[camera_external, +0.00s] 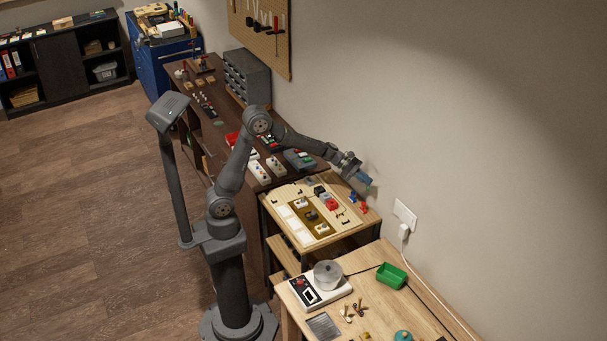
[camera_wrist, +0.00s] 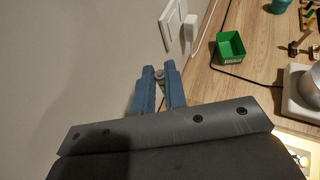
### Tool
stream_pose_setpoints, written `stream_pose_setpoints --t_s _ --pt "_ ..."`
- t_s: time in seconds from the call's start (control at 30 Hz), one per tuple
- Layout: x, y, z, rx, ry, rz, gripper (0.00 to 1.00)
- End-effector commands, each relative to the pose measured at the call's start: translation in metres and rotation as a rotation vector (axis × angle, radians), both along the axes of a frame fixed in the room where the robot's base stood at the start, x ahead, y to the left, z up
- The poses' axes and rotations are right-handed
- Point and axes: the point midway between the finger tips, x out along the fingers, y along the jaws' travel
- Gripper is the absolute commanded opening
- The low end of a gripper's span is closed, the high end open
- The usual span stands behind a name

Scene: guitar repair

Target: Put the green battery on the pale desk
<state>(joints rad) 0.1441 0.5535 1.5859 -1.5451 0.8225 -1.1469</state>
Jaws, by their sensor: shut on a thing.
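My gripper (camera_external: 366,180) is held in the air by the wall, above the right edge of the small middle table. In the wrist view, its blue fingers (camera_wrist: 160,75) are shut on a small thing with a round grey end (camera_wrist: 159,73). The pale desk (camera_external: 358,267) is the light wooden one at the lower right in the external view, apart from my gripper. The desk also shows at the right of the wrist view (camera_wrist: 248,85).
On the pale desk are a green bin (camera_external: 391,276), a scale with a pot (camera_external: 327,275), a grey mesh pad (camera_external: 323,326) and a teal object (camera_external: 403,336). A cable runs from a wall plug (camera_external: 404,231). The middle table (camera_external: 273,211) bears small parts. Bare wood lies around the green bin.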

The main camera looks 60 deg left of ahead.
Motion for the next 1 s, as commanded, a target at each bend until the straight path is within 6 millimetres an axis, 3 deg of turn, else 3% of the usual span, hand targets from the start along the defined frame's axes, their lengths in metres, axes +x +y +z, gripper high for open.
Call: stream_pose_setpoints --t_s 0.03,0.1,0.27,0.47,0.8,1.0 --pt "-0.005 -0.027 0.0 0.001 -0.001 -0.031 0.0" --pt "-0.012 -0.06 -0.001 0.001 0.0 -0.064 0.0" --pt "-0.035 -0.133 0.0 0.0 -0.001 -0.137 0.0" --pt "-0.078 -0.223 0.001 0.001 -0.001 -0.23 0.0" --pt "-0.183 -0.361 0.001 0.0 -0.001 -0.386 0.0" --pt "-0.241 -0.414 0.001 0.001 -0.001 -0.453 0.0"
